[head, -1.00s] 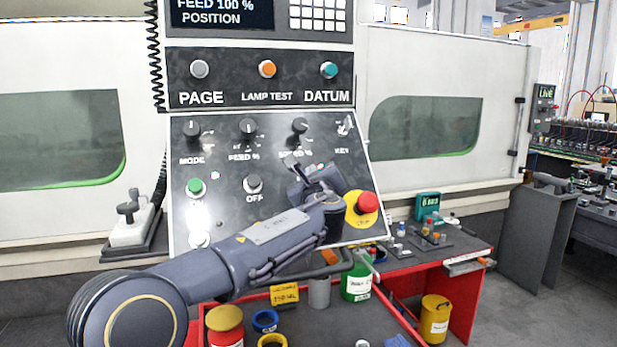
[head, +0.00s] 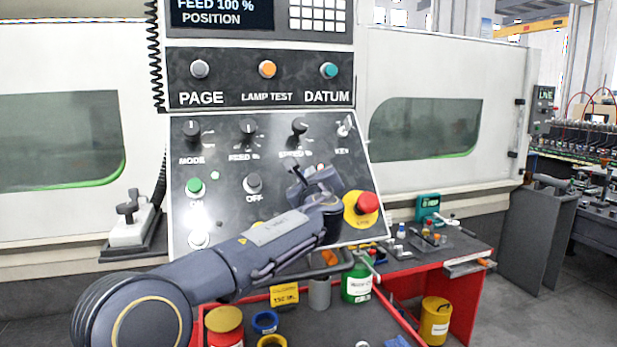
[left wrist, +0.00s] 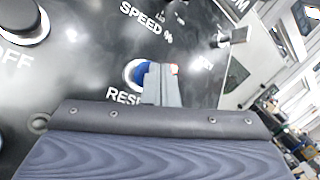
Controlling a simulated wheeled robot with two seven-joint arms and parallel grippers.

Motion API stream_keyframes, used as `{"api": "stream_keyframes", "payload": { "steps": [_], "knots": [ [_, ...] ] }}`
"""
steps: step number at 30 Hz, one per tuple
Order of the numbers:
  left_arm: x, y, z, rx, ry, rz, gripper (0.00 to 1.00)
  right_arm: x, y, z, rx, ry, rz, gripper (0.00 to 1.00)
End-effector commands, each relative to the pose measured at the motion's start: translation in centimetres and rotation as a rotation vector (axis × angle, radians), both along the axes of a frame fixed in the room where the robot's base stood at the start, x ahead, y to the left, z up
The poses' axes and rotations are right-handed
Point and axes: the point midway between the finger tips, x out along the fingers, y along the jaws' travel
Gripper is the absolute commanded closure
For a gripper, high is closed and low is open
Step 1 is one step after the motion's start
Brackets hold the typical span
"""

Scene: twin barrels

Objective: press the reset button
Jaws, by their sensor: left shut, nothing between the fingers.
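The reset button (left wrist: 138,73) is a blue cap in a pale ring on the dark control panel, above a partly covered "RESET" label in the left wrist view. In the head view my left gripper hides it. My left gripper (head: 297,172) is shut and empty, held in front of the panel between the grey OFF button and the red emergency stop. In the left wrist view its closed fingers (left wrist: 163,84) overlap the right side of the blue button. I cannot tell whether they touch it. My right gripper is in neither view.
The red emergency stop (head: 367,203) on its yellow base is close to the right of my gripper. The OFF button (head: 253,183) and green button (head: 195,187) are to the left. Knobs, including the speed knob (head: 299,126), sit above. A red cart (head: 462,290) stands below.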

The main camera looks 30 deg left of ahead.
Motion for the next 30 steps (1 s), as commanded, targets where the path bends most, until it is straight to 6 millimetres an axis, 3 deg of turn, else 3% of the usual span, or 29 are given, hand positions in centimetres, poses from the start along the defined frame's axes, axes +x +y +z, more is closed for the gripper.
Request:
{"api": "stream_keyframes", "payload": {
  "steps": [21,30],
  "knots": [
    [0.29,0.38,-0.42,0.0,0.002,0.001,1.0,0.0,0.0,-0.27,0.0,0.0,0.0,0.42],
    [-0.32,-0.32,0.45,0.001,0.001,0.0,1.0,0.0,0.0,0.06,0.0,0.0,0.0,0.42]
  ]
}}
